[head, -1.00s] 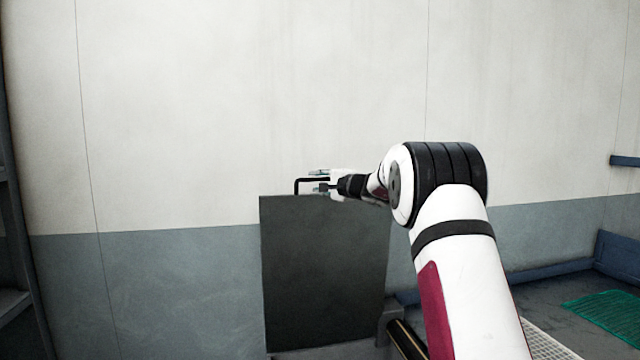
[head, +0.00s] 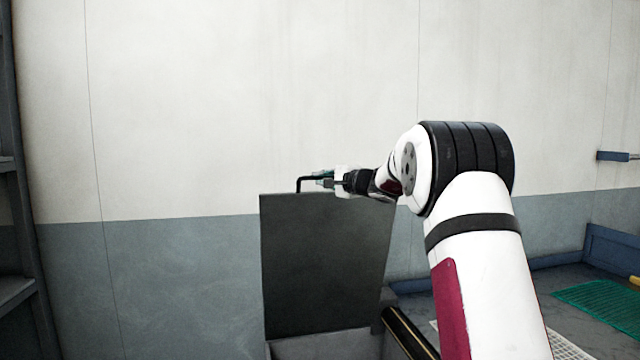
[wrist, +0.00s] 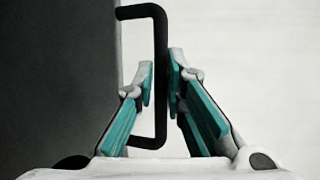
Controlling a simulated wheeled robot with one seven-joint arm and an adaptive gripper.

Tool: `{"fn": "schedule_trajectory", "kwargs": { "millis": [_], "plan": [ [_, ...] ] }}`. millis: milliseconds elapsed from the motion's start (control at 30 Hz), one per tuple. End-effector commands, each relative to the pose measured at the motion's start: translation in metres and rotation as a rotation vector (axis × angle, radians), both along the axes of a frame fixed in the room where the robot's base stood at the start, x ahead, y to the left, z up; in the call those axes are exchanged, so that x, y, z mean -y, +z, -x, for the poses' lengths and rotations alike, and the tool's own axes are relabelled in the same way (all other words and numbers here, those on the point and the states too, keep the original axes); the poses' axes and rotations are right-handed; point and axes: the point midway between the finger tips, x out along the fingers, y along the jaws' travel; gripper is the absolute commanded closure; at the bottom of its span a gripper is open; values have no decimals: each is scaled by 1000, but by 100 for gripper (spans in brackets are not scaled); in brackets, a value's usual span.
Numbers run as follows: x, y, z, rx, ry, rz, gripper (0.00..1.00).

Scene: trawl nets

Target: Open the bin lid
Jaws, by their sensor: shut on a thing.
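The bin lid (head: 325,265) is a dark grey panel. It stands raised, roughly upright, in front of the wall in the head view. In the wrist view its dark face (wrist: 60,80) fills the left side. A black bracket-shaped handle (head: 299,184) sticks up at its top edge. My gripper (head: 326,181) is at this handle, coming from the right. In the wrist view the handle (wrist: 159,30) passes between the teal pads of my gripper (wrist: 160,88), which is shut on it. The grey bin (head: 320,347) shows only as a strip below the lid; its inside is hidden.
The wall (head: 240,100) is close behind the lid. A dark pipe with a yellow stripe (head: 407,330) lies right of the bin. A teal mat (head: 602,305) is on the floor at right. A dark shelf frame (head: 15,180) stands at far left.

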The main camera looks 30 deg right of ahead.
Motion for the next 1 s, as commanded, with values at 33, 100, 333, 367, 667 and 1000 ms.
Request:
{"fn": "schedule_trajectory", "kwargs": {
  "millis": [33,100,333,367,667,1000],
  "plan": [
    [1,-17,-2,-24,-3,-5,100],
    [1,-17,-2,-24,-3,-5,100],
    [1,-17,-1,-25,-3,-4,100],
    [1,-17,-1,-25,-3,-4,100],
    [1,-14,-1,-20,-3,-5,69],
    [1,-10,0,-14,-2,-3,69]
  ]
}}
